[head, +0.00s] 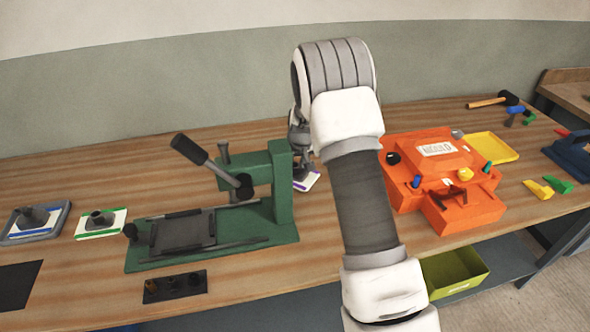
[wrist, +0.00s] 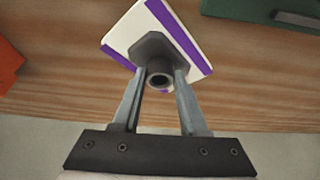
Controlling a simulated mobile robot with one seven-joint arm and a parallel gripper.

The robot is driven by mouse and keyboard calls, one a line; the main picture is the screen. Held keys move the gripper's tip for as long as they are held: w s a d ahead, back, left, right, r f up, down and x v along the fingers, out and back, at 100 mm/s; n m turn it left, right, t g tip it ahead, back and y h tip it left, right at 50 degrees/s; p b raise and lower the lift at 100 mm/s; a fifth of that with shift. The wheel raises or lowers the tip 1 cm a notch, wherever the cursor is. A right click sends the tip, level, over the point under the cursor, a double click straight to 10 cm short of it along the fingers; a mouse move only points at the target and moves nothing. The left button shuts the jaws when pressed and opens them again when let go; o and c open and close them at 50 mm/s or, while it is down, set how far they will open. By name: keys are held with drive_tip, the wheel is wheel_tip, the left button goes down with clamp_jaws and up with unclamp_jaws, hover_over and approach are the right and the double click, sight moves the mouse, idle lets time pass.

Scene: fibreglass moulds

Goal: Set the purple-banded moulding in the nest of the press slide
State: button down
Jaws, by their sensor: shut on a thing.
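The purple-banded moulding (wrist: 190,30) is a white plate with purple bands and a grey boss. In the wrist view my gripper (wrist: 160,82) is shut on its boss. In the head view the moulding (head: 307,180) shows partly at the right of the press, and my arm hides most of my gripper (head: 302,150). The green press (head: 268,190) stands on the bench with its lever raised to the left. Its press slide (head: 183,232), a dark plate with a frame, lies at the front left of the press and looks empty.
A dark block with pegs (head: 175,286) lies in front. An orange mould (head: 440,175) and a yellow tray (head: 492,147) are right of my arm.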

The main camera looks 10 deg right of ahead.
drive_tip(key=shift+f, duration=1.2)
drive_tip(key=shift+f, duration=0.2)
drive_tip(key=shift+c, duration=2.2)
unclamp_jaws()
